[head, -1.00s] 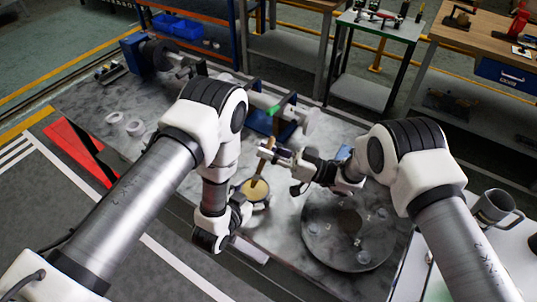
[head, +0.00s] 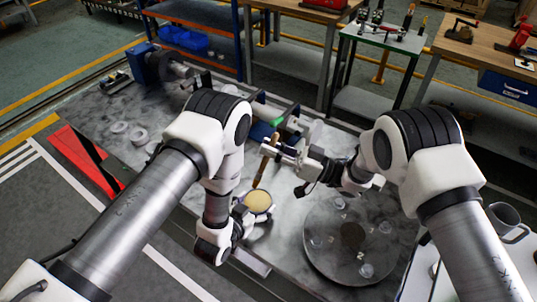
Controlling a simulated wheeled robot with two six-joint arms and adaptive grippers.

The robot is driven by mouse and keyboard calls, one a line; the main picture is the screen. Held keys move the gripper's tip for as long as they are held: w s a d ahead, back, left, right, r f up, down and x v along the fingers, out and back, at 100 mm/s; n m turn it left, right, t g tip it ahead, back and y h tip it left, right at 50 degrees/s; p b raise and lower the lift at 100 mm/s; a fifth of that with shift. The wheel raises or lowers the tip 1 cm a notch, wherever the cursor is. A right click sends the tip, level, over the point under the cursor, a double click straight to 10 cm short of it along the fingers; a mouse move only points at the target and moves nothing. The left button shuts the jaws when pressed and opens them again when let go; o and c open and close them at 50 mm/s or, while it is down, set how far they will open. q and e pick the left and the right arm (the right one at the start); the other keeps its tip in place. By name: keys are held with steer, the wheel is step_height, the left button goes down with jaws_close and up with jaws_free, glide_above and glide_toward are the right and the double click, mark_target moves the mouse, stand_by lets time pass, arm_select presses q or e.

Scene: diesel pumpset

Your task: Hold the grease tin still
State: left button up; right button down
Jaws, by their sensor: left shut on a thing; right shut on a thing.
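The grease tin (head: 259,202) is a small round tin with pale yellow grease in its open top. It stands upright near the front edge of the metal bench. My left gripper (head: 242,211) is shut on the tin's left side, low down; its fingers are partly hidden. My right gripper (head: 277,150) is shut on a brown wooden-handled tool (head: 265,164), perhaps a brush. The tool points down and its lower end is at or just above the tin's far rim; I cannot tell whether it touches.
A round grey disc (head: 350,243) with clear cups on it lies right of the tin. Pump parts with a green piece (head: 266,113) stand behind. Pale rings (head: 119,127) lie at the left of the bench (head: 160,105). A mug (head: 507,222) is at far right.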

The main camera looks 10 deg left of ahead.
arm_select(q)
steer(key=o, duration=1.2)
